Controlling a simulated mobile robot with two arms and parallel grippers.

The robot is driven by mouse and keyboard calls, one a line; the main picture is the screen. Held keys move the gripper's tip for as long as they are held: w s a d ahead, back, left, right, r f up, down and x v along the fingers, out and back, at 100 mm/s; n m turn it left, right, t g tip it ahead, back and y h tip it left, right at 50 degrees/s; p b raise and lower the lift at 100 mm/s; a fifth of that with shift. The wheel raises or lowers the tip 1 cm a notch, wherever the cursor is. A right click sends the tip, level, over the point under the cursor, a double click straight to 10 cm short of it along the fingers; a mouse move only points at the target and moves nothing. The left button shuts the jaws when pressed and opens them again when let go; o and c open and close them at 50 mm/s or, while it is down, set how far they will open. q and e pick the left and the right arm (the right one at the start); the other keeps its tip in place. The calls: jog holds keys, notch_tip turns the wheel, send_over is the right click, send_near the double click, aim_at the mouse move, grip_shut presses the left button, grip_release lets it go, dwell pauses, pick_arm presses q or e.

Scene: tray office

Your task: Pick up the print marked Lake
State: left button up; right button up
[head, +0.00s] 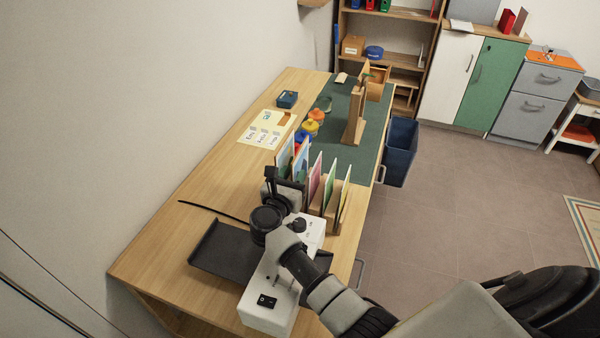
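Several upright prints stand in a row in a wooden rack (331,212) on the desk. At the left of the row are two prints with blue in them, a left one (285,154) and one beside it (301,161). To their right are a pink print (315,179), a green print (329,187) and a yellow-edged print (344,197). I cannot read which is marked Lake. My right gripper (284,184) is at the near side of the two bluish prints and overlaps their lower parts. Its grip is unclear. My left gripper is out of view.
A white device (268,306) and a dark tray (222,250) are on the near desk. A pale sheet with small labels (262,133) and a blue box (288,99) lie farther back. A wooden stand (355,116) is on the green mat (343,158). A blue bin (401,150) stands beside the desk.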

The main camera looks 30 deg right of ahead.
aim_at(300, 161)
jog(key=x, duration=0.2)
jog(key=shift+w+d+f, duration=0.1)
jog(key=shift+w+d, duration=0.15)
jog(key=shift+d, duration=0.05)
jog(key=shift+a, duration=0.1)
jog(key=shift+c, duration=0.9)
grip_shut()
